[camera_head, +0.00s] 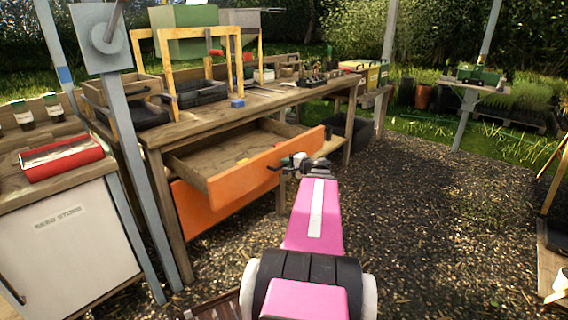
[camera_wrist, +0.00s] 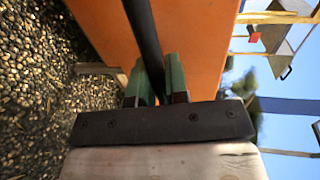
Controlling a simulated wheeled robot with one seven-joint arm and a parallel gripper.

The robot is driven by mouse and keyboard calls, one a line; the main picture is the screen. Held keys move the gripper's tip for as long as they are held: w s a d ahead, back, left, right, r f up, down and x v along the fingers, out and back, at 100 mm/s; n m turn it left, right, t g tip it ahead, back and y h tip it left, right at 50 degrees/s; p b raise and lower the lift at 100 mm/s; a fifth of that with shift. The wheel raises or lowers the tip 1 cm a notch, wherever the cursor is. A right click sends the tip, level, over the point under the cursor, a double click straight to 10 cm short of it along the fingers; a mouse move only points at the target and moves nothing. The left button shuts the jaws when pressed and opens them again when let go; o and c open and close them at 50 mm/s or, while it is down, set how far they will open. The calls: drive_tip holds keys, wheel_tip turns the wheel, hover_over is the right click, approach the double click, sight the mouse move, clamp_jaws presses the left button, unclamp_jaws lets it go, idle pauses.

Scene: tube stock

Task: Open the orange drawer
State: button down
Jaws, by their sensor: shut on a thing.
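The orange drawer (camera_head: 262,163) under the wooden workbench is pulled well out, and its bare wooden inside shows in the head view. Its orange front also fills the middle of the wrist view (camera_wrist: 200,45). A dark bar handle (camera_wrist: 142,28) runs across that front. My gripper (camera_head: 299,162) is at the drawer's front on its right part. In the wrist view, the two green fingers of my gripper (camera_wrist: 158,85) are on either side of the handle and shut on it. Small items lie in the drawer, too small to tell.
A second orange front (camera_head: 195,207) is below the open drawer. A white seed store cabinet (camera_head: 65,240) with a red tray (camera_head: 62,158) stands at left. A grey post (camera_head: 138,170) rises before the bench.

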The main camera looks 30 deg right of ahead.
idle(0.3)
drive_tip(key=c, duration=1.1)
unclamp_jaws()
drive_tip(key=shift+s, duration=0.1)
drive_tip(key=v, duration=1)
drive_tip(key=shift+s+d, duration=0.15)
drive_tip(key=shift+s, duration=0.2)
